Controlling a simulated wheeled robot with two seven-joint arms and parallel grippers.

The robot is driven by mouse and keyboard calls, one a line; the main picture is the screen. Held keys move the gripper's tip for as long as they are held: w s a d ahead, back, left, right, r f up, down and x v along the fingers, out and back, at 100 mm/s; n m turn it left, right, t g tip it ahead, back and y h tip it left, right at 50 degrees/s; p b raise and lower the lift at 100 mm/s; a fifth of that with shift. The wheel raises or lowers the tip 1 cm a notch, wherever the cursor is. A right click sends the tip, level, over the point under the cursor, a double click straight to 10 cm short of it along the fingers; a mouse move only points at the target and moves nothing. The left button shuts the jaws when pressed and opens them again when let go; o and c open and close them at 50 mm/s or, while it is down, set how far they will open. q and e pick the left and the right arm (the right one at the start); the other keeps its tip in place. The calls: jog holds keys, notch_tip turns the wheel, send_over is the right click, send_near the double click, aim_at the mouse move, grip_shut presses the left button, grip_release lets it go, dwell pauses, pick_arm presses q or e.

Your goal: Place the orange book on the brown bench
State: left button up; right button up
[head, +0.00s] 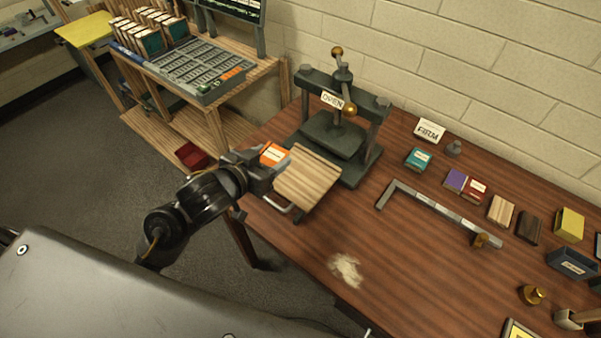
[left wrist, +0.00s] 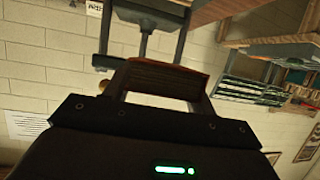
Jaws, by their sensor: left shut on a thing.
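The orange book (head: 275,153), with a pale label on its cover, is at the tip of my left gripper (head: 268,166). The gripper is shut on it near the bench's left edge. In the left wrist view, a shaded orange-brown block, seemingly the same book (left wrist: 165,80), sits between the fingers (left wrist: 160,92). The brown bench (head: 420,270) is a reddish-brown wooden table filling the right side of the head view. The gap between book and bench top cannot be told. My right gripper is not in view.
A pale slatted wooden block (head: 307,180) is just right of the gripper. A dark press (head: 335,135) with an OPEN sign stands behind. An L-shaped metal bar (head: 435,212), small books and blocks lie to the right. Bare bench lies around the pale dust patch (head: 346,270).

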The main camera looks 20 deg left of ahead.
pick_arm(q)
jog(key=shift+m+h, duration=0.7)
jog(key=shift+h, duration=0.1)
jog(key=s, duration=0.1)
jog(key=s+d+f, duration=0.1)
jog(key=s, duration=0.1)
jog(key=s+p, duration=0.1)
jog(key=s, duration=0.1)
jog(key=shift+d+f, duration=0.3)
jog(key=shift+f, duration=0.1)
jog(key=shift+w+g, duration=0.1)
jog(key=shift+g, duration=0.2)
